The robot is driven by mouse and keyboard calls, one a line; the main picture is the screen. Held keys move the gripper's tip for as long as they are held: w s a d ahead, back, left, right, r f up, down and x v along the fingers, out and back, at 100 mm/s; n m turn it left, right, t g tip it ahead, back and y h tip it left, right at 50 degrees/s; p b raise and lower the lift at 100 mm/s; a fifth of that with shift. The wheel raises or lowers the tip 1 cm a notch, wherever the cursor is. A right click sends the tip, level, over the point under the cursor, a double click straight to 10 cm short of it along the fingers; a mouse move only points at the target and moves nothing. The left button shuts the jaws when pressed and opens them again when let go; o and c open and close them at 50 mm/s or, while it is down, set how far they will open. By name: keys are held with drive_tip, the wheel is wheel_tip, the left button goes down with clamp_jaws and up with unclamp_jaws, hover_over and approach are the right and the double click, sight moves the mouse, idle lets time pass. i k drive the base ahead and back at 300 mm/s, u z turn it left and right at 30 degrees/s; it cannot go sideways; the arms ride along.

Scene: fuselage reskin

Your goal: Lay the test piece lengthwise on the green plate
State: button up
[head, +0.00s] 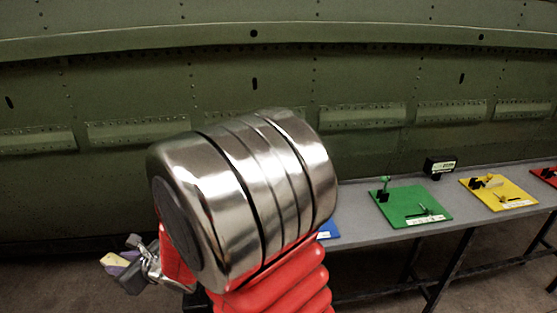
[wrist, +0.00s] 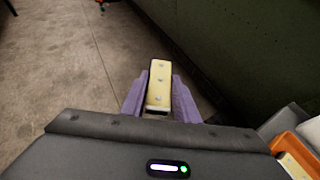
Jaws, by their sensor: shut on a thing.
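The test piece is a pale yellow bar with several small round marks along it. In the wrist view the test piece (wrist: 160,84) sits between the purple fingers of my gripper (wrist: 159,98), which is shut on it. In the head view my gripper (head: 122,262) is at the lower left, left of the bench, and the pale test piece (head: 115,259) shows at its tip. The green plate (head: 398,207) lies on the bench to the right, well apart from my gripper. A small black block with a green part and a thin rod-like piece are on the plate.
The grey bench (head: 358,223) carries a yellow plate (head: 507,199), a red plate (head: 545,174), a partly hidden blue plate (head: 328,231) and a black box (head: 439,167). A riveted green fuselage wall (head: 380,80) stands behind. My arm hides the bench's left end.

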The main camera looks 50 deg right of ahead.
sight(404, 197)
drive_tip(key=u, duration=0.55)
drive_tip(key=k, duration=1.65)
drive_tip(key=u, duration=1.6)
drive_tip(key=i, duration=0.1)
drive_tip(key=z, duration=3.45)
